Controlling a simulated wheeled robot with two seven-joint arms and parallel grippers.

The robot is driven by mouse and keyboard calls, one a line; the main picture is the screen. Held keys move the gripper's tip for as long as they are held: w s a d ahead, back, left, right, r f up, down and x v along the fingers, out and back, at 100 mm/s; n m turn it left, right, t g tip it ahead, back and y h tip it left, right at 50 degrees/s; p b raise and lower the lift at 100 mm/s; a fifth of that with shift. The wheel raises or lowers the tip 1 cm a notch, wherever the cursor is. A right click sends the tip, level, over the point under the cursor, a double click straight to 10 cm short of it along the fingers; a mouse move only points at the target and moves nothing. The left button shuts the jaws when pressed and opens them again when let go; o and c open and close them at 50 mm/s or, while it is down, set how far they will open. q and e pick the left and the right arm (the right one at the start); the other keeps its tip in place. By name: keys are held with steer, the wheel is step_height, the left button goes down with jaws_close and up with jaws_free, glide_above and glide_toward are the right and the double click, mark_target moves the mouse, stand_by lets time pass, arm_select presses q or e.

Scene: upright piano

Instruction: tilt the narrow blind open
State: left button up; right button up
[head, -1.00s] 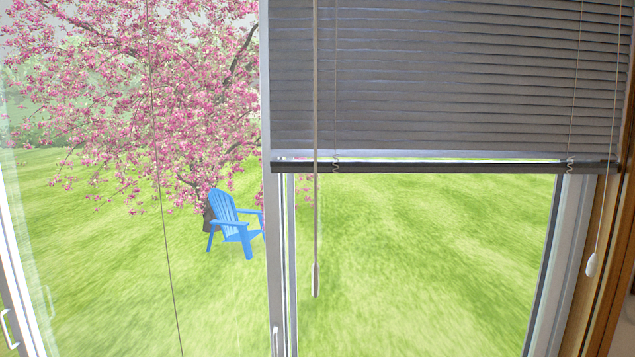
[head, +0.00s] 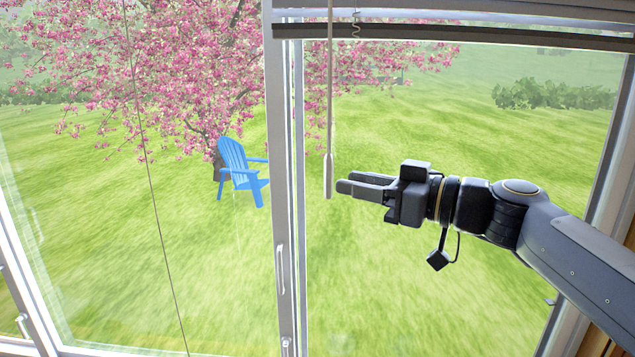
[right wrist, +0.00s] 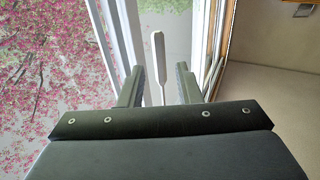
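The narrow blind (head: 480,38) shows only its dark bottom rail and a strip above it along the top of the head view; its slats are out of frame. Its thin tilt wand (head: 329,90) hangs down in front of the window and ends in a thicker pale handle (head: 328,177). My right gripper (head: 345,188) points left, its fingertips just right of the handle's lower end. In the right wrist view the fingers (right wrist: 158,72) are apart, with the wand handle (right wrist: 158,55) lined up in the gap; contact cannot be told. My left gripper is not in view.
A white window post (head: 282,180) with a handle stands left of the wand. A thin cord (head: 155,200) hangs further left. The glass lies behind the wand, with a blue chair (head: 241,170) outside on the grass. A wooden frame edges the right side.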

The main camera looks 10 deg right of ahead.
mark_target(328, 199)
steer(key=p+x, duration=0.1)
steer(key=x, duration=0.4)
steer(key=shift+w+a, duration=0.25)
steer(key=shift+f, duration=0.1)
jaws_close()
